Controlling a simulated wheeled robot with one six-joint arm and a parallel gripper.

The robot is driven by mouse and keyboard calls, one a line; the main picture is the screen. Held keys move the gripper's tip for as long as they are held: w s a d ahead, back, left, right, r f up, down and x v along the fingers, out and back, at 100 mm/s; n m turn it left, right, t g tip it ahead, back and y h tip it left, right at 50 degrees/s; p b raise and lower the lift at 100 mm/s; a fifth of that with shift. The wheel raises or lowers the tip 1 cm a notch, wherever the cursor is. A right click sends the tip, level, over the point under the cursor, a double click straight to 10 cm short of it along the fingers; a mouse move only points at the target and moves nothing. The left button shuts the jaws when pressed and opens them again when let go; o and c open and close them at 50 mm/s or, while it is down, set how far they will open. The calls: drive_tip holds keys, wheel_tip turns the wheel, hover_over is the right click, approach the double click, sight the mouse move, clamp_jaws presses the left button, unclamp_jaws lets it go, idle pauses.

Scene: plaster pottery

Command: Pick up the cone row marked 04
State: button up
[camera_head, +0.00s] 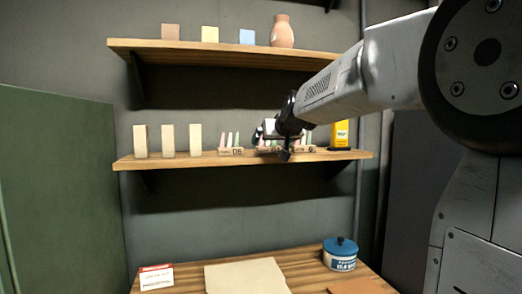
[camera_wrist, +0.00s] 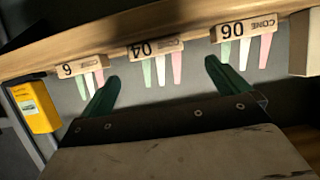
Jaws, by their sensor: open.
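The cone row marked 04 (camera_wrist: 155,50) is a small tan block with green, pink and pale cones. It stands on the upper-wall shelf's lower board, in the middle of three such rows, and appears upside down in the wrist view. In the head view it is mostly hidden behind my gripper (camera_head: 272,134). In the wrist view my gripper (camera_wrist: 163,75) has its two green fingers spread wide, with the 04 row beyond the gap between them. Nothing is held.
The row marked 06 (camera_head: 231,151) stands left of it, and a single-digit row (camera_wrist: 81,65) on the other side. A yellow box (camera_head: 340,134) and pale blocks (camera_head: 168,140) share the wooden shelf (camera_head: 180,162). A blue-lidded jar (camera_head: 340,255) stands on the table below.

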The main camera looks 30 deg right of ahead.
sight(269, 146)
drive_tip(key=x, duration=0.8)
drive_tip(key=shift+s+d+f, duration=0.1)
drive_tip(key=shift+s+d, duration=0.05)
drive_tip(key=shift+d, duration=0.1)
drive_tip(key=c, duration=1.1)
